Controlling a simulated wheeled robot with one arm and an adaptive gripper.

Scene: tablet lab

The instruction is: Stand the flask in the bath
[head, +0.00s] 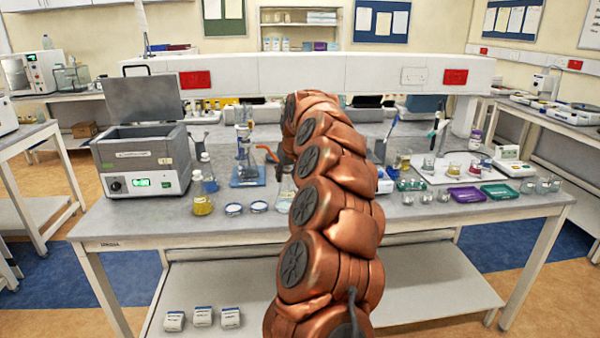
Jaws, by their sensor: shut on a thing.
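The bath (140,165) is a grey box with a lit green display at the left of the bench. Its lid (146,97) stands open. My gripper (281,173) is partly hidden behind my copper arm, to the right of the bath and apart from it. It is shut on what looks like a clear conical flask (286,201), whose neck is at the jaws. The flask looks upright, low over the front of the bench; whether it touches the bench I cannot tell.
A yellow-filled flask (203,206) and a blue-filled bottle (209,183) stand beside the bath's right side. Petri dishes (234,209) lie near the front edge. A stand on a blue base (247,178) is behind. Beakers and trays (467,195) fill the right.

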